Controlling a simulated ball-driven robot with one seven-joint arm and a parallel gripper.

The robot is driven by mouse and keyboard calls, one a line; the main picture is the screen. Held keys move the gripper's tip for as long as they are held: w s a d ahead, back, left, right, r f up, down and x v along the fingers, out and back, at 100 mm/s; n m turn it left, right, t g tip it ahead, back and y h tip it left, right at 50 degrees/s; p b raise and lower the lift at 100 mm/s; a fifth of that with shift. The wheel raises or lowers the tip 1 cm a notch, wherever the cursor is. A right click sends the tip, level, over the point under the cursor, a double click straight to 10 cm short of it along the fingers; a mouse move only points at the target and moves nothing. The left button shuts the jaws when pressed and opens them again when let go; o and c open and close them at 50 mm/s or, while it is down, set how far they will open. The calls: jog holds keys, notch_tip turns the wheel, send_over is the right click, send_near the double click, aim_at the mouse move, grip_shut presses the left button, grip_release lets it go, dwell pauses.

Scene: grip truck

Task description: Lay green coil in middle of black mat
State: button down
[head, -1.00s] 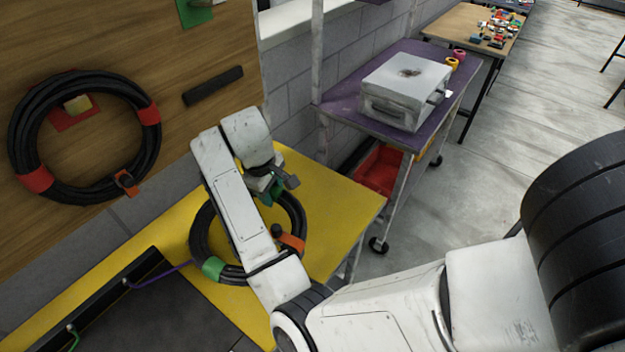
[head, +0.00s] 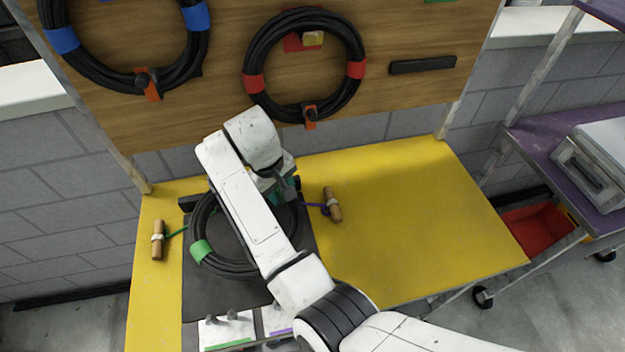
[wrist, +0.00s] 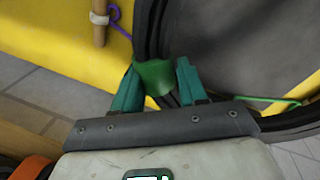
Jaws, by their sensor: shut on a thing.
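The green coil is a ring of black cable with green bands (head: 200,250). In the head view it is over the black mat (head: 212,297), at the left part of the yellow bench. My gripper (head: 288,188) is at the coil's far right side, partly hidden behind my arm. In the wrist view my gripper (wrist: 158,85) is shut on a green band (wrist: 153,74) of the coil. Dark mat surface (wrist: 262,45) shows through the ring. My arm covers the coil's right part. I cannot tell whether the coil touches the mat.
White cards (head: 226,330) lie at the mat's front. A red-banded coil (head: 255,84) and a blue-banded coil (head: 60,40) hang behind. The bench's right part (head: 410,220) is clear.

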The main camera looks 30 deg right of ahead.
jog(key=f, duration=0.1)
jog(key=a+f+b, duration=0.1)
jog(key=f, duration=0.2)
jog(key=shift+w+a+f, duration=0.15)
jog(key=shift+a+f, duration=0.25)
notch_tip(320, 180, down, 4)
jog(key=b, duration=0.5)
jog(key=shift+f, duration=0.25)
